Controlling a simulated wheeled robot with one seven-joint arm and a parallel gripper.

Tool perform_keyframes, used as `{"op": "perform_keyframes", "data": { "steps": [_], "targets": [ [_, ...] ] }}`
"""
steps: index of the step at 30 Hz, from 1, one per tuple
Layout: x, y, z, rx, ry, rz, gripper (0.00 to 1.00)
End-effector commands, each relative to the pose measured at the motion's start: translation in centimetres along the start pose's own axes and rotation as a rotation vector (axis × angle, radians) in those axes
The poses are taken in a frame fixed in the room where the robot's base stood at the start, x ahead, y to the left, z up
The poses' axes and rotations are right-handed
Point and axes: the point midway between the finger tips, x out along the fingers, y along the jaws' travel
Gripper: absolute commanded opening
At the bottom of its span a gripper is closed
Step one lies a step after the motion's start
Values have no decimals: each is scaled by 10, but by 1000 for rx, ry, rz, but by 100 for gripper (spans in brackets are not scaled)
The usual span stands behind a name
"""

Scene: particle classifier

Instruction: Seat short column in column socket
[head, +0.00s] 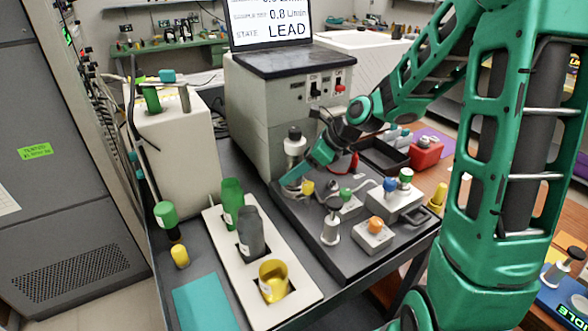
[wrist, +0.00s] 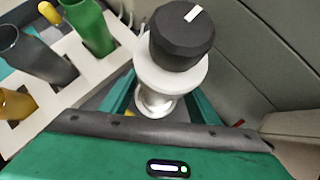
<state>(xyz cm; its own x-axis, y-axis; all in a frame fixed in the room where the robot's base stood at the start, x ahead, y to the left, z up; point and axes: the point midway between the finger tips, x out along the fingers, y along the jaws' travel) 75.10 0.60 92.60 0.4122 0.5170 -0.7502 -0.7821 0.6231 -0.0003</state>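A white column with a black knob on top (head: 294,150) stands upright at the back left of the dark board. My gripper (head: 299,178) is low beside its base. In the wrist view the column (wrist: 172,75) rises between my two green fingers (wrist: 157,98), its wide white collar hiding the fingertips. I cannot tell whether the fingers touch it. I cannot tell which is the short column. The column socket cannot be made out; whatever lies under the first column is hidden.
A cream rack (head: 300,297) holds green, grey and yellow containers left of the board (head: 362,262). Small blocks with coloured knobs (head: 374,235) crowd the board. A grey instrument cabinet (head: 278,110) rises close behind my gripper. A teal mat (head: 203,305) lies front left.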

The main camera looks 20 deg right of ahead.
Motion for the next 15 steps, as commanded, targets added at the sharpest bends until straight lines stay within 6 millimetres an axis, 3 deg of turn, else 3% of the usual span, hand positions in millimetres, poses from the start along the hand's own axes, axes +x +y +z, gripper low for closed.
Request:
{"op": "perform_keyframes", "data": {
  "steps": [8,15],
  "targets": [
    [-3,0,1,0,0,-1,56],
    [-38,-1,2,-1,-1,-6,56]
  ]
}}
